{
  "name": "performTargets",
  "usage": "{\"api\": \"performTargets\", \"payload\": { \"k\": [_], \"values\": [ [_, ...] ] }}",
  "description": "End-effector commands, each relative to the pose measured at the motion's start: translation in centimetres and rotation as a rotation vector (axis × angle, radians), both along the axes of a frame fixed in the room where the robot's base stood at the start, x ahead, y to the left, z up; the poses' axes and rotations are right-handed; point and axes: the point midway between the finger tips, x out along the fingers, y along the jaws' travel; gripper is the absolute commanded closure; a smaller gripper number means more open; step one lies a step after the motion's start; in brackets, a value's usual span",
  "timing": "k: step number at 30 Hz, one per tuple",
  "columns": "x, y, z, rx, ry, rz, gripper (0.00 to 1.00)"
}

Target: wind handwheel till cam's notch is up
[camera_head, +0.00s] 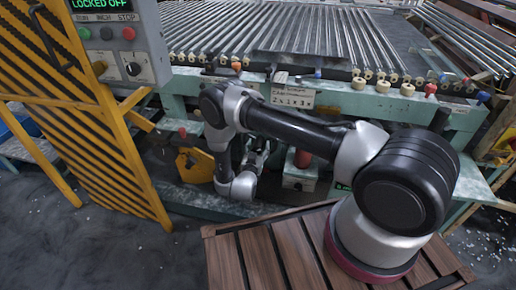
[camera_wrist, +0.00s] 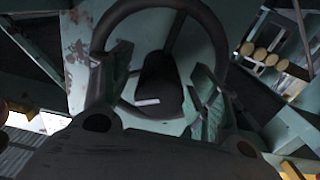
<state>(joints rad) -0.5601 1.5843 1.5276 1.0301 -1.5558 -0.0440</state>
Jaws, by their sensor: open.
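In the wrist view a dark handwheel (camera_wrist: 168,5) fills the upper middle, with its dark hub (camera_wrist: 160,82) below the rim's top and a pale mark on it. My gripper (camera_wrist: 160,88) is open, its two green-padded fingers spread on either side of the hub, in front of the wheel. I cannot tell whether they touch it. In the head view my gripper (camera_head: 258,158) is low by the machine's front, partly hidden by my arm; the handwheel is not clear there. A yellow plate (camera_head: 197,168) left of it may be the cam; its notch cannot be made out.
A yellow guard (camera_head: 85,120) stands at left, beside a control box (camera_head: 118,45) reading LOCKED OFF. A red part (camera_head: 303,158) is right of my gripper. A slatted wooden platform (camera_head: 255,255) is in front.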

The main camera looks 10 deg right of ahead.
Motion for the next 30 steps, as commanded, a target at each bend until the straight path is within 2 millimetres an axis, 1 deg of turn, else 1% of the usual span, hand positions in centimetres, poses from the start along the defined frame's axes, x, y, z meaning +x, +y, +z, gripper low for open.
{"api": "performTargets", "payload": {
  "k": [6, 8, 9, 11, 12, 16, 23, 30],
  "values": [
    [0.05, 0.01, 0.0, 0.0, 0.0, 0.001, 0.4],
    [0.04, 0.01, 0.0, 0.0, 0.0, 0.001, 0.51],
    [0.04, 0.01, 0.0, 0.0, 0.0, 0.001, 0.58],
    [0.04, 0.03, 0.0, 0.0, 0.0, 0.001, 0.69],
    [0.04, 0.02, 0.0, 0.0, 0.0, 0.001, 0.76],
    [0.04, 0.01, 0.0, 0.001, 0.0, 0.001, 1.0],
    [0.05, 0.01, 0.01, -0.01, 0.005, 0.0, 1.0],
    [0.05, -0.01, 0.02, -0.093, 0.047, 0.0, 1.0]
  ]
}}
